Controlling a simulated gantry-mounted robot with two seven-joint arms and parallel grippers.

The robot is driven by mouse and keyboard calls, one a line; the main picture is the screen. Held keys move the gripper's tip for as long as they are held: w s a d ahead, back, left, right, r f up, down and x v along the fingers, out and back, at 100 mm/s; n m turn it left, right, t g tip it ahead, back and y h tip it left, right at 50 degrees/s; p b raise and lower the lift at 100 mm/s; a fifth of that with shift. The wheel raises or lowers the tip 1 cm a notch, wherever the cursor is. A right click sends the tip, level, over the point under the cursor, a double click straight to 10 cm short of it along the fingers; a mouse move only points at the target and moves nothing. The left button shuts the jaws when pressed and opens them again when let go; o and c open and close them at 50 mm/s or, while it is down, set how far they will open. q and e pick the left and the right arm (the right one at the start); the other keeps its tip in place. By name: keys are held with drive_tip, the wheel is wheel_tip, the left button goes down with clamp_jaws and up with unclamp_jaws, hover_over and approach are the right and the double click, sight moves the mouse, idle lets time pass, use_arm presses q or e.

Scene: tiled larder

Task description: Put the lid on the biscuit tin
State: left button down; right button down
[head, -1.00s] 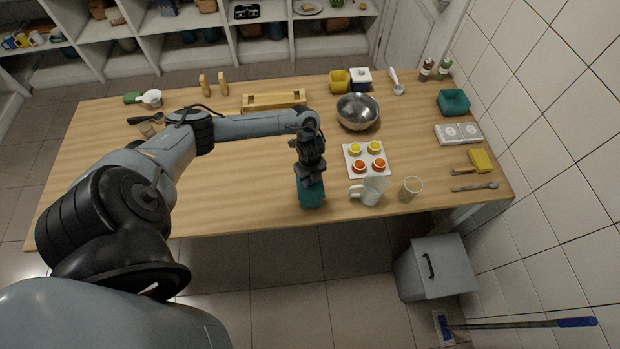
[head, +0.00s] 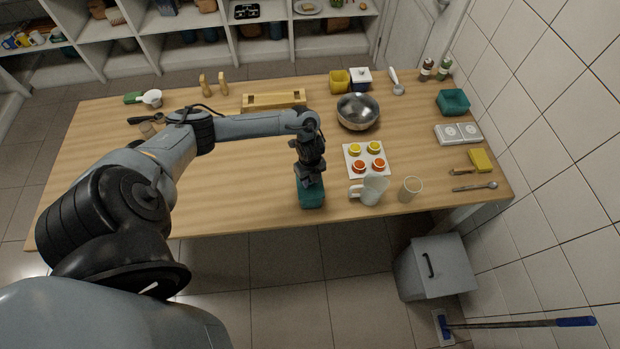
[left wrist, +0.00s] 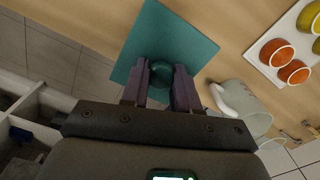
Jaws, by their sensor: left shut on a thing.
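My left gripper (head: 310,178) is shut on the knob of a flat, square teal lid (head: 311,196), near the front edge of the table. In the left wrist view, the two fingers (left wrist: 160,84) grip the round dark knob, and the lid (left wrist: 185,35) spreads beyond them, overlapping the table's edge. I cannot tell if it touches the tabletop. A teal, open-topped square box that looks like the biscuit tin (head: 453,102) stands at the right end of the table, well apart from the lid. My right gripper is not in view.
A glass jug (head: 370,190), a cup (head: 410,188) and a white board (head: 353,168) with red and yellow pots sit right of the lid. A metal bowl (head: 358,112) stands behind. The table's left middle is clear.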

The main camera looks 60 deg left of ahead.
use_arm(q)
drive_tip(key=shift+f, duration=0.5)
idle(0.3)
drive_tip(key=shift+f, duration=0.2)
idle(0.6)
drive_tip(key=shift+f+b, duration=0.1)
drive_tip(key=shift+b, duration=0.2)
drive_tip(key=shift+c, duration=1.4)
unclamp_jaws()
drive_tip(key=shift+r+p, duration=3.55)
